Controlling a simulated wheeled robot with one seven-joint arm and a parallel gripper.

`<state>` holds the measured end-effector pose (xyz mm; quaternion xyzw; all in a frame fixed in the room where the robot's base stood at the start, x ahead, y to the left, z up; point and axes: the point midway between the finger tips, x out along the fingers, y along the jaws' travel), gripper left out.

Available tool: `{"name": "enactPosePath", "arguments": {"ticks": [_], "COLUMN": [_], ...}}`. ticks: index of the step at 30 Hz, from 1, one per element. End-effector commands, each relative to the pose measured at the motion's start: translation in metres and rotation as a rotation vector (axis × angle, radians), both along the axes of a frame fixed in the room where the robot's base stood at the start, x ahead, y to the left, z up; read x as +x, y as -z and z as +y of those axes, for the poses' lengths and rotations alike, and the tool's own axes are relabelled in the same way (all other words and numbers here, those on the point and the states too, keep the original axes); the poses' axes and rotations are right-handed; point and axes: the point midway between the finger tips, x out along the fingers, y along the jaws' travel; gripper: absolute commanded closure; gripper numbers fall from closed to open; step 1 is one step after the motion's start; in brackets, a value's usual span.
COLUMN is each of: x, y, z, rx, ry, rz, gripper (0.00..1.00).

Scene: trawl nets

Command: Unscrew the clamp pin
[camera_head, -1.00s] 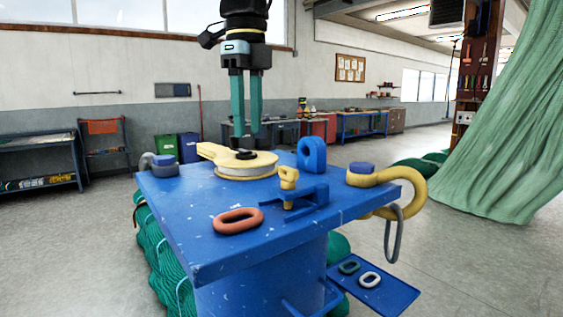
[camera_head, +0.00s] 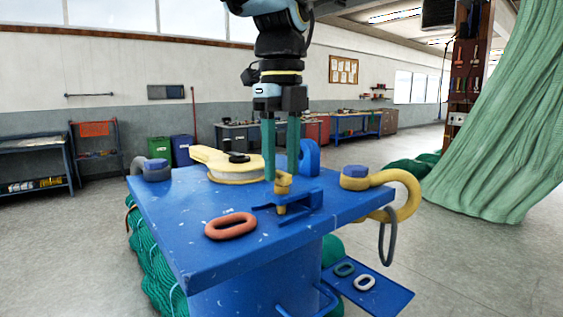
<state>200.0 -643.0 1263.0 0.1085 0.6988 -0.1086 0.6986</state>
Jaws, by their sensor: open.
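The clamp pin (camera_head: 283,184) is a short yellow pin with a knobbed head. It stands upright in the blue clamp (camera_head: 300,203) on the blue table top (camera_head: 190,235). My gripper (camera_head: 281,176) points straight down with two green fingers, open. The fingertips are at about the height of the pin's head, one to its left and one to its right in the picture. I cannot tell whether they touch it or are slightly behind it.
A red-brown link (camera_head: 231,226) lies in front on the table. A yellow block (camera_head: 235,166) is behind left, and a blue lug (camera_head: 309,157) behind right. A yellow hook (camera_head: 405,190) with a grey link (camera_head: 387,238) hangs off the right edge. A lower blue shelf (camera_head: 390,297) holds two small links.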

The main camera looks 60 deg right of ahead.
Motion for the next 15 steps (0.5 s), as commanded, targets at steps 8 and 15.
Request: {"name": "enactPosePath", "arguments": {"ticks": [8, 15], "x": [-0.0001, 0.0000], "y": [0.0071, 0.0068], "z": [0.0001, 0.0001], "rx": [0.000, 0.000], "ry": [0.000, 0.000], "rz": [0.000, 0.000], "gripper": [0.56, 0.71]}}
